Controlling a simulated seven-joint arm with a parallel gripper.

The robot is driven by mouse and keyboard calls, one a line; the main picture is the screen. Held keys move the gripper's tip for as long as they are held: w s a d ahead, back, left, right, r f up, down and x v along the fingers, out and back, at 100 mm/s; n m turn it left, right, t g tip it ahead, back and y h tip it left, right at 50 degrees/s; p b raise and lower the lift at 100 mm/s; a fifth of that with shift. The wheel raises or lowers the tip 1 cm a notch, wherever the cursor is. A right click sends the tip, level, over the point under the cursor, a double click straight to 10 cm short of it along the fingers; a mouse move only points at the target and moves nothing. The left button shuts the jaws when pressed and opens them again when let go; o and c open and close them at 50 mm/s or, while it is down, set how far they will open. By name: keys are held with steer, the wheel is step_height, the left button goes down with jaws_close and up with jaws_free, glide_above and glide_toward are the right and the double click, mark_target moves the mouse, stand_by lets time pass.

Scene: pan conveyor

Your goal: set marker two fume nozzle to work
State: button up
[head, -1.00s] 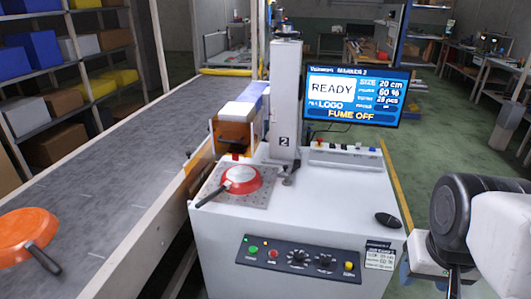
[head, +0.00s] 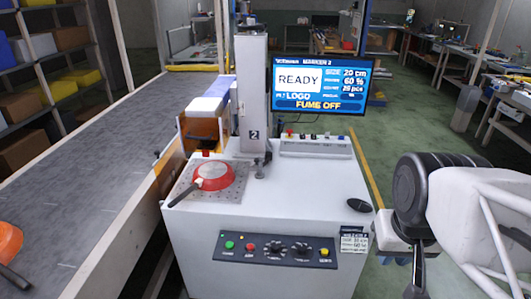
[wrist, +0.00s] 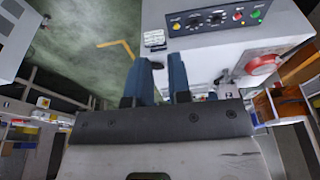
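The marker two machine (head: 265,215) is a white cabinet with a column (head: 252,90) labelled 2. Its screen (head: 320,84) reads READY, LOGO and FUME OFF. A red pan (head: 216,177) lies upside down on its plate. A small dark fitting (head: 260,168) stands by the column's foot; I cannot tell whether it is the fume nozzle. The front panel (head: 276,249) has green, red and yellow buttons and dark knobs; it also shows in the wrist view (wrist: 215,18). My gripper (wrist: 157,78) is open and empty, its blue fingers apart, right of the cabinet in the head view.
A switch strip (head: 315,146) sits on the cabinet top behind a black mouse (head: 358,205). A conveyor (head: 80,190) runs along the left, with an orange pan (head: 8,240) at the picture's edge. Green floor (head: 420,130) is open on the right.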

steer(key=shift+w+r, duration=0.1)
steer(key=shift+w, duration=0.2)
steer(key=shift+c, duration=1.1)
steer(key=shift+w+a+r, duration=0.1)
steer(key=shift+w+a, duration=0.05)
steer(key=shift+w, duration=0.2)
jaws_close()
steer(key=w+a+t+y, duration=0.1)
steer(key=w+a, duration=0.4)
steer(key=w, duration=0.9)
steer(key=w+a+t+y, duration=0.1)
steer(key=w+a, duration=0.3)
steer(key=w, duration=1.1)
steer(key=w+a+f+m, duration=0.1)
steer(key=w+a+f, duration=0.3)
steer(key=w, duration=0.4)
steer(key=w+a+f+y, duration=0.1)
steer(key=w+a+f, duration=0.3)
steer(key=w, duration=0.5)
steer(key=w+a+f+m+t, duration=0.1)
steer(key=w+a+f, duration=0.3)
steer(key=w+f, duration=0.2)
steer(key=w, duration=0.2)
steer(key=shift+w+a+f+m+y, duration=0.3)
steer(key=shift+w+a, duration=0.1)
